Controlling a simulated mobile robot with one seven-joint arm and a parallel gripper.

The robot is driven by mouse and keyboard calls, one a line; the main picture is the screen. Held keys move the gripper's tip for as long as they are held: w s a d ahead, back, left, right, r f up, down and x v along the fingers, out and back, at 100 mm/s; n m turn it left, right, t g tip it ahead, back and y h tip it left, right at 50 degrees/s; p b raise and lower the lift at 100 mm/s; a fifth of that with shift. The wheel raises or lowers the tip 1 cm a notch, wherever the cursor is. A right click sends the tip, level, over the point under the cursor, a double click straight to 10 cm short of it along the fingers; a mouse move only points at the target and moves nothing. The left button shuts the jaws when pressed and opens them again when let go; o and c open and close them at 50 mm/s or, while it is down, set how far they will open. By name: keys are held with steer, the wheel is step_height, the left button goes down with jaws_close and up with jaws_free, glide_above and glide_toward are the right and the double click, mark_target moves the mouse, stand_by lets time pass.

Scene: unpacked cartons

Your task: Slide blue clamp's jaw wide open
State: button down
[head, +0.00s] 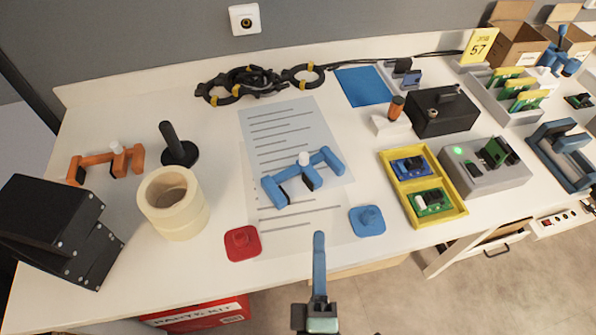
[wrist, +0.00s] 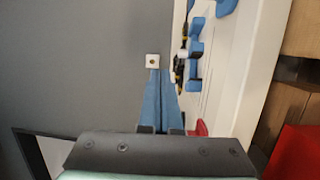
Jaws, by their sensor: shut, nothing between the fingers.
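The blue clamp (head: 283,177) lies on the printed sheet near the middle of the table in the head view. It has a bar, a blue end piece at each end, and a dark pad and white knob (head: 304,158) between them. It is partly seen in the wrist view, where a blue shape (wrist: 195,50) shows at the right of the fingers. My gripper (head: 319,237) is at the table's front edge, in front of the clamp and apart from it. Its long blue fingers are together and empty; they also show in the wrist view (wrist: 158,74).
A tape roll (head: 157,217) and orange clamp (head: 90,166) stand left. A yellow tray (head: 462,210) is right. Black cables (head: 265,84) lie behind. The sheet around the clamp is mostly clear.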

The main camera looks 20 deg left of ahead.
mark_target(311, 172)
steer(key=shift+n+g+y, duration=0.4)
steer(key=shift+n+g, duration=0.3)
steer(key=shift+n, duration=0.1)
steer(key=s+f, duration=0.1)
steer(key=f, duration=0.1)
steer(key=s+a+f, duration=0.1)
steer(key=s, duration=0.1)
steer(key=shift+s+a+f, duration=0.1)
steer(key=shift+s+f, duration=0.05)
steer(key=shift+f, duration=0.2)
steer(key=shift+a+f, duration=0.1)
steer(key=shift+a, duration=0.1)
steer(key=x, duration=2)
steer(key=shift+s+d, duration=0.1)
steer(key=shift+w+d+p, duration=0.35)
steer(key=shift+w, duration=0.2)
steer(key=shift+w+d+p, duration=0.3)
steer(key=shift+w+d, duration=0.1)
steer(key=shift+w, duration=0.15)
steer(key=shift+w+d, duration=0.3)
